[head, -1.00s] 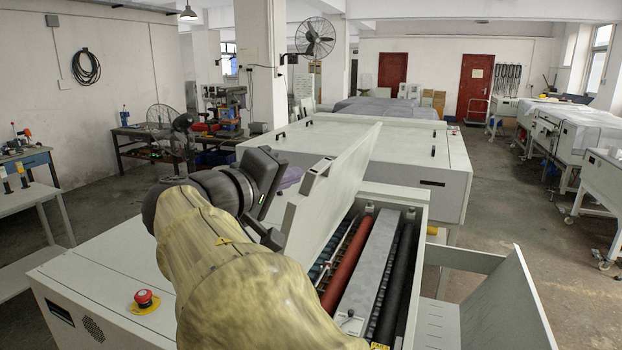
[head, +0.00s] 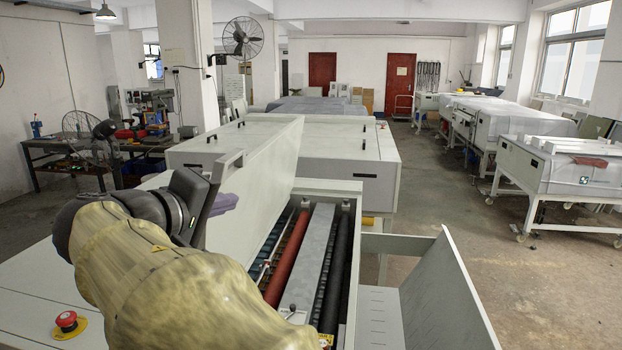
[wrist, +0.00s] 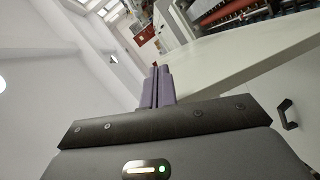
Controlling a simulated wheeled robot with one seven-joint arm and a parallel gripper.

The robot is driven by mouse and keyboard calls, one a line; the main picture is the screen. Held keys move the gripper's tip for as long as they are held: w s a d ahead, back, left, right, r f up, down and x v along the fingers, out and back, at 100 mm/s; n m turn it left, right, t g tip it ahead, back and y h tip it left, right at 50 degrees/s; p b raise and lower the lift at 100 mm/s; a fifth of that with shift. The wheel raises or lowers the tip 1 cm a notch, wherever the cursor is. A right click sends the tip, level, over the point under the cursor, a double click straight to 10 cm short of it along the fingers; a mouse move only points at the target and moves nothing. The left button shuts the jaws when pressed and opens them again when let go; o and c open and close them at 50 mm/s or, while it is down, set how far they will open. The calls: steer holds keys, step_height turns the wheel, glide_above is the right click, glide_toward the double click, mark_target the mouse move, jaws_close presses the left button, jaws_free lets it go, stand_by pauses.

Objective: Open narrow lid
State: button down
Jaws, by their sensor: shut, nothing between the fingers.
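The narrow lid (head: 256,185) is a pale grey panel, raised and tilted on the left side of the open machine bay. The bay shows a red roller (head: 289,260), a grey metal bar (head: 311,264) and dark rollers. My gripper (wrist: 158,68) has purple fingers, closed together and empty. In the head view my gripper (head: 222,203) is at the left of the lid, partly hidden by my wrist. In the wrist view a pale panel (wrist: 225,65) with a black handle (wrist: 288,114) lies right of the fingers. I cannot tell whether the fingers touch it.
A red emergency button (head: 66,320) sits on the machine top at lower left. A slanted side panel (head: 445,295) stands at right. Another machine (head: 345,170) stands behind. The floor (head: 560,270) at right is open, with wheeled machines (head: 570,180) along that side.

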steer(key=w+d+f+m+g+y, duration=0.15)
steer(key=d+f+g, duration=0.25)
steer(key=d+f, duration=0.55)
steer(key=w+d+f+g, duration=0.2)
steer(key=d+f+g, duration=0.2)
steer(key=d+f, duration=0.6)
steer(key=s+d+f+m+g+y+p, duration=0.2)
steer(key=s+d+f+m, duration=0.6)
steer(key=s+d+f, duration=0.6)
steer(key=shift+s+d+f+g+y, duration=0.2)
steer(key=shift+s+g+y, duration=0.1)
steer(key=shift+g+y, duration=0.55)
steer(key=shift+m, duration=0.25)
steer(key=c, duration=1.3)
jaws_free()
steer(key=shift+d, duration=0.1)
